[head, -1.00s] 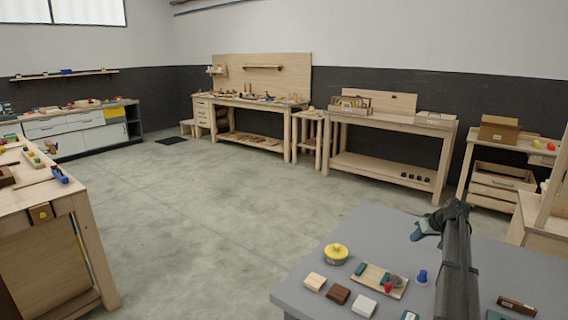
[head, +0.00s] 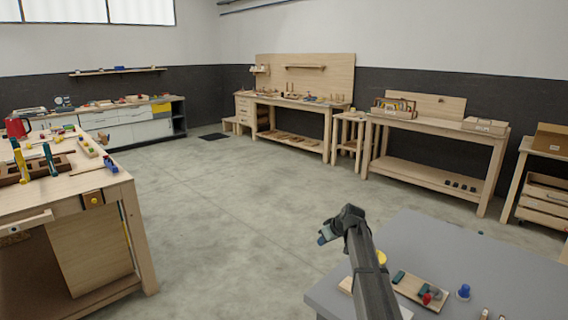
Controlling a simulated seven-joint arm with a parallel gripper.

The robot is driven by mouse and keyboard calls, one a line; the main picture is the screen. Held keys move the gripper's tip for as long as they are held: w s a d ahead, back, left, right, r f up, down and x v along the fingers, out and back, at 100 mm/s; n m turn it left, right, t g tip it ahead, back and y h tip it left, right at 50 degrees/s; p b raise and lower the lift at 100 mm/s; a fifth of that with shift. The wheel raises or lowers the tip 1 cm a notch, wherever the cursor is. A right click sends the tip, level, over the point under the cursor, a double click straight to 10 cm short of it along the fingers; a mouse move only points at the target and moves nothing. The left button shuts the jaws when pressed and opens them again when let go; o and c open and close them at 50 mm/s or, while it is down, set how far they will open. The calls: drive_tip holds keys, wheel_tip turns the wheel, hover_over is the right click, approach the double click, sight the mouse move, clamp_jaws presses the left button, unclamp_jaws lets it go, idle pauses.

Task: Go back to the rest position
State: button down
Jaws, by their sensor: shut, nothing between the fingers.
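My gripper (head: 325,237) shows at the end of my dark arm in the lower middle of the head view. Its fingers are small and dark blue-grey, and they are shut with nothing held. In the picture it stands against the bare floor, just left of the grey table's (head: 450,238) back left edge. My arm rises from the bottom edge across the table's left part and hides some of what lies there.
On the grey table are a wooden tray (head: 408,291) with small coloured pieces, a blue knob-like piece (head: 463,291) and a yellow round piece (head: 382,257), partly hidden by my arm. A wooden workbench (head: 105,187) stands at left. The floor (head: 240,210) between is clear.

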drive_tip(key=s+a+f+n, duration=0.1)
drive_tip(key=s+a+f, duration=0.1)
drive_tip(key=a, duration=0.7)
drive_tip(key=s+a+f+n+g, duration=0.1)
drive_tip(key=s+a+f+g, duration=0.1)
drive_tip(key=s+a+f, duration=0.45)
drive_tip(key=s+a+f+n+g, duration=0.1)
drive_tip(key=s+a+f+g, duration=0.15)
drive_tip(key=s+f, duration=0.6)
drive_tip(key=s+d+f+m+g+h, duration=0.2)
drive_tip(key=s+d+f, duration=0.4)
drive_tip(key=s+f, duration=0.45)
drive_tip(key=s+d+f+m+g+h, duration=0.1)
drive_tip(key=s+d+f+m, duration=0.3)
drive_tip(key=s+f, duration=0.7)
drive_tip(key=s+d+f+m+g, duration=0.1)
drive_tip(key=s+d+f, duration=0.1)
drive_tip(key=s, duration=0.7)
drive_tip(key=s+d+f+m+g+h, duration=0.1)
drive_tip(key=s+d, duration=0.3)
drive_tip(key=s, duration=0.6)
drive_tip(key=s+d+f+m+g, duration=0.1)
drive_tip(key=s+d+f+g, duration=0.2)
drive_tip(key=s, duration=0.6)
drive_tip(key=shift+s+d+f+m, duration=0.2)
drive_tip(key=shift+d+f+m, duration=0.15)
drive_tip(key=shift+d, duration=0.25)
